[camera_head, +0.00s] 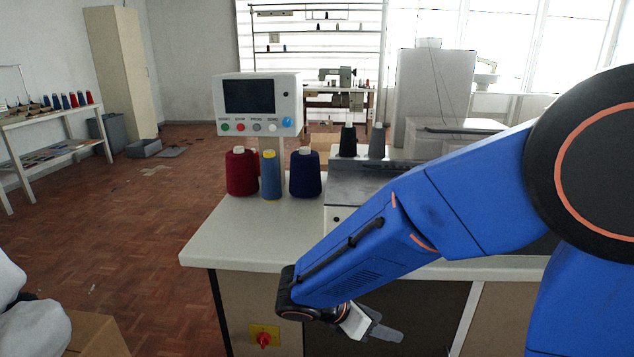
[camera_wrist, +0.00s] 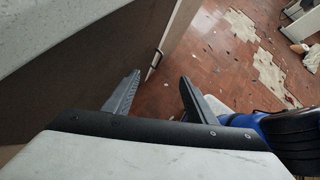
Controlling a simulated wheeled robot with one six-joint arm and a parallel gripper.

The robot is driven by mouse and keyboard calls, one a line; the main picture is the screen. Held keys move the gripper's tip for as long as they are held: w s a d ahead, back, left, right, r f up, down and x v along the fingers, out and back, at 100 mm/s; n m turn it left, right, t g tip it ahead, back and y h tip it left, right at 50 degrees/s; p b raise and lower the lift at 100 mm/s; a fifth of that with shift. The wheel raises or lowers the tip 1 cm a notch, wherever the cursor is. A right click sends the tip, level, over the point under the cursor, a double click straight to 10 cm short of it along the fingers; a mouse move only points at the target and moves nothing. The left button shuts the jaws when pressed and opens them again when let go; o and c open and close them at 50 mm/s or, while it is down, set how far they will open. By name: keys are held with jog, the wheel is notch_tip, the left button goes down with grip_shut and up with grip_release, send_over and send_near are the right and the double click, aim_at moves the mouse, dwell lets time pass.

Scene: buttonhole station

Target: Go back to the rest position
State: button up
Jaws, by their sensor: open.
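My gripper (camera_wrist: 158,92) is open and empty in the wrist view, with its two dark fingers apart over the red-brown floor. In the head view my gripper (camera_head: 384,330) hangs low in front of the station's dark front panel, below the edge of the white worktop (camera_head: 230,232). My blue arm reaches across the right half of the head view and hides part of the machine on the worktop. The fingertips are small in the head view.
On the worktop stand a red cone (camera_head: 241,173), a light blue cone (camera_head: 270,176), a navy cone (camera_head: 306,174) and a control box (camera_head: 259,104) with buttons. A red emergency knob (camera_head: 264,339) is on the front. A cardboard box (camera_head: 95,335) stands lower left. Floor at left is open.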

jog(key=s+d+r+m+y, duration=0.4)
jog(key=s+d+m, duration=0.3)
jog(key=m, duration=0.5)
jog(key=s+d+r+m+t+y, duration=0.1)
jog(key=s+d+r+m+y, duration=0.4)
jog(key=m, duration=0.7)
jog(key=shift+s+d+r+t, duration=0.3)
jog(key=shift+s+d+r, duration=0.8)
jog(key=shift+s, duration=0.4)
dwell(0.7)
